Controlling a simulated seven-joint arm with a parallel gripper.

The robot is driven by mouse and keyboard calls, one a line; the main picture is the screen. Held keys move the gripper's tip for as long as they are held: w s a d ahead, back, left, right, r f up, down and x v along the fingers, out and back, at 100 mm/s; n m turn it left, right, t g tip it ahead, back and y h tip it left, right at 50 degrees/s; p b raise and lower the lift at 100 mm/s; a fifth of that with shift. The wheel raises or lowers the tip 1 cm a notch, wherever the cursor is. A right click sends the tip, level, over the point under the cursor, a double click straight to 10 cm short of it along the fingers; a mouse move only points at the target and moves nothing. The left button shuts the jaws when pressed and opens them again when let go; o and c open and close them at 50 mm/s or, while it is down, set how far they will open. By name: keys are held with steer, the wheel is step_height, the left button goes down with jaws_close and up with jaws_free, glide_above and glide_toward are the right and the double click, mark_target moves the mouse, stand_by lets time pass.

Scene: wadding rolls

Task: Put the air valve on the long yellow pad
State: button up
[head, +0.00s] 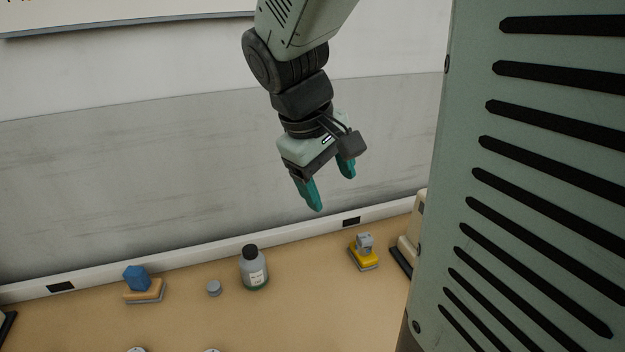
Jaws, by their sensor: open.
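My gripper (331,190) is open and empty, with teal fingers, high above the back of the table. Below it and to the right, a small grey fitting (364,242) sits on a yellow block (369,259) with a grey underside; the fitting may be the air valve. I cannot tell for sure which of these is the long yellow pad. My gripper touches none of them.
A grey bottle (254,271) with a black cap stands between the blocks, with a small grey cylinder (214,288) to its left. A beige device (411,238) stands at the right, partly hidden. Two pale round tops show at the bottom edge. The wall closes off the back.

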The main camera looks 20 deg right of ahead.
steer(key=s+a+r+m+t+y, duration=0.3)
steer(key=s+a+r, duration=0.3)
steer(key=s, duration=0.7)
step_height(320, 180, up, 2)
steer(key=shift+r+m+t+y, duration=0.1)
steer(key=shift+m+t+y, duration=0.2)
steer(key=shift+m+t, duration=0.5)
